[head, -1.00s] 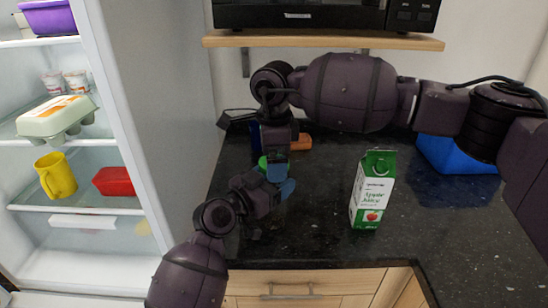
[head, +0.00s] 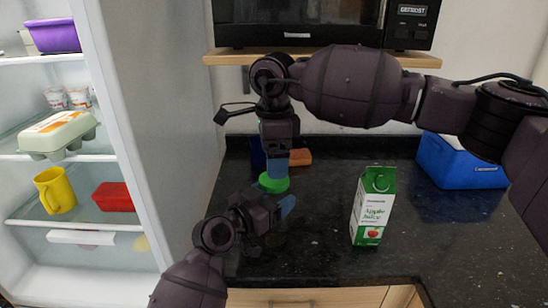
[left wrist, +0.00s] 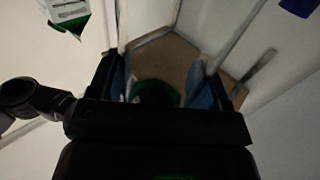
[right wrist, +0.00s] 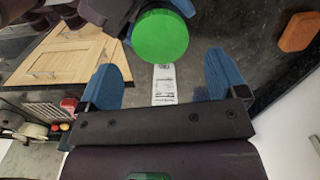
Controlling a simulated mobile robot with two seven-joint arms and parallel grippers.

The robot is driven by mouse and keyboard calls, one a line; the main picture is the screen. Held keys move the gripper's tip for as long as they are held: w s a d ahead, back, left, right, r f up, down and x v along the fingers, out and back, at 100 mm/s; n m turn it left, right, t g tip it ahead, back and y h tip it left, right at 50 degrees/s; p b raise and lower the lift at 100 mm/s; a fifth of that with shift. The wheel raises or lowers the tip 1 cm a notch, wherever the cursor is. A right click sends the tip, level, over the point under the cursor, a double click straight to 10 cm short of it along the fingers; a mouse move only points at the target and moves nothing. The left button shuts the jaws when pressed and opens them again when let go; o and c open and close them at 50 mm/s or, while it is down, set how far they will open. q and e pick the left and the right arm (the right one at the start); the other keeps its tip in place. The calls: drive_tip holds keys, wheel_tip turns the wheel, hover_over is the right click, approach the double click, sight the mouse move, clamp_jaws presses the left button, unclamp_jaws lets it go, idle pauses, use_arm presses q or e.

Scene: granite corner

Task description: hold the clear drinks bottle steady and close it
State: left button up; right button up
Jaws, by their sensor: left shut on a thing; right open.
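My left gripper (head: 273,196) is shut on the clear drinks bottle; its blue fingertips sit on either side just below a round green top. The clear body is hidden by the fingers and hard to make out. The green top (head: 273,183) shows as a flat bright disc in the right wrist view (right wrist: 160,37) and dark between the left fingers in the left wrist view (left wrist: 157,93). How firmly it sits cannot be told. My right gripper (head: 275,160) is open and empty, directly above the green top, its fingers apart in the right wrist view (right wrist: 163,78).
An apple juice carton (head: 372,207) stands right of the grippers on the dark granite counter (head: 320,225). A blue crate (head: 462,162) is at the back right, an orange block (head: 300,157) behind the grippers. The open fridge (head: 150,130) is left; a microwave shelf (head: 330,58) hangs above.

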drive_tip(key=shift+r+n, duration=1.5)
drive_tip(key=shift+r, duration=0.1)
drive_tip(key=shift+f, duration=4)
drive_tip(key=c, duration=0.9)
drive_tip(key=shift+m, duration=1.7)
drive_tip(key=o, duration=1)
